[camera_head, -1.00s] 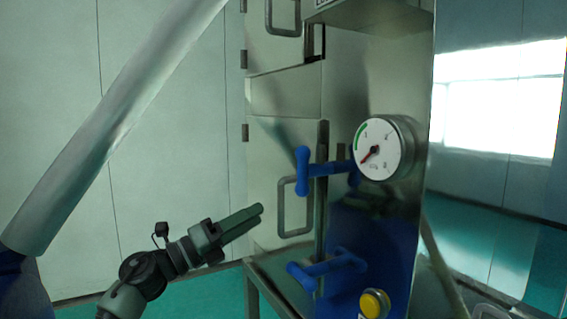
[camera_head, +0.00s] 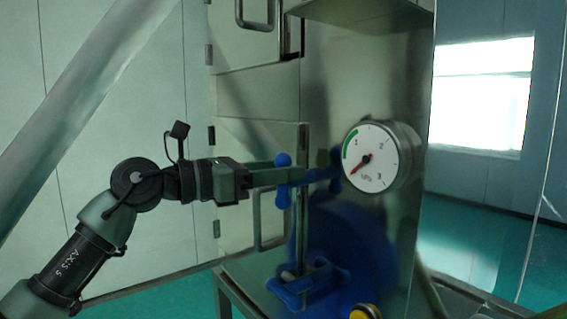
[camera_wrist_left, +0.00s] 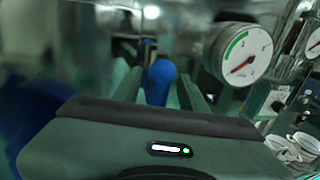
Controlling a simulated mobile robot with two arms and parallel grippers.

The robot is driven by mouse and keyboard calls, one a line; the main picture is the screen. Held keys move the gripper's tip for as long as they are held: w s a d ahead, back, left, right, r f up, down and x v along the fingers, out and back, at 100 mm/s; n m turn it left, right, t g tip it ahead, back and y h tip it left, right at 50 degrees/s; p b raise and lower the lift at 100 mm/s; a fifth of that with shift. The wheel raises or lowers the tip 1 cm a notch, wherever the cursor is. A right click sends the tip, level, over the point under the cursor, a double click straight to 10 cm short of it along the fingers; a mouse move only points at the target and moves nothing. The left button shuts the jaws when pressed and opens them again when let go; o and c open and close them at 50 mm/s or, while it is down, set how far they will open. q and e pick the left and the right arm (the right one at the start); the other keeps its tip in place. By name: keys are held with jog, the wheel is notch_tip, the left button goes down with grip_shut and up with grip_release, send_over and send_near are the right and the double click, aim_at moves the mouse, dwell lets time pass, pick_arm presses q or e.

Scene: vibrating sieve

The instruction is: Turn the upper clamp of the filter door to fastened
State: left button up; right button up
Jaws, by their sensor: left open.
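The upper clamp is a blue T-shaped handle (camera_head: 283,160) on the filter door's right edge, its crossbar roughly upright and its stem pointing right. The filter door (camera_head: 235,150) is a metal panel with a grey pull handle (camera_head: 258,228). My left gripper (camera_head: 295,177) is at the upper clamp, its fingers reaching in from the left across the crossbar. In the left wrist view, the blue crossbar end (camera_wrist_left: 160,78) stands between the two open fingers (camera_wrist_left: 163,92). Contact with the fingers cannot be told. My right gripper is not in view.
A pressure gauge (camera_head: 373,158) sits just right of the upper clamp. A lower blue clamp (camera_head: 308,284) is below, and a yellow button (camera_head: 364,312) is at the bottom. An upper door with a handle (camera_head: 255,14) is above.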

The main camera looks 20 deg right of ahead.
pick_arm(q)
jog(key=shift+d, duration=0.2)
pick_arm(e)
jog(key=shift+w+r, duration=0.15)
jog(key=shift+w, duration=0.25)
pick_arm(q)
jog(key=shift+c, duration=0.3)
grip_shut()
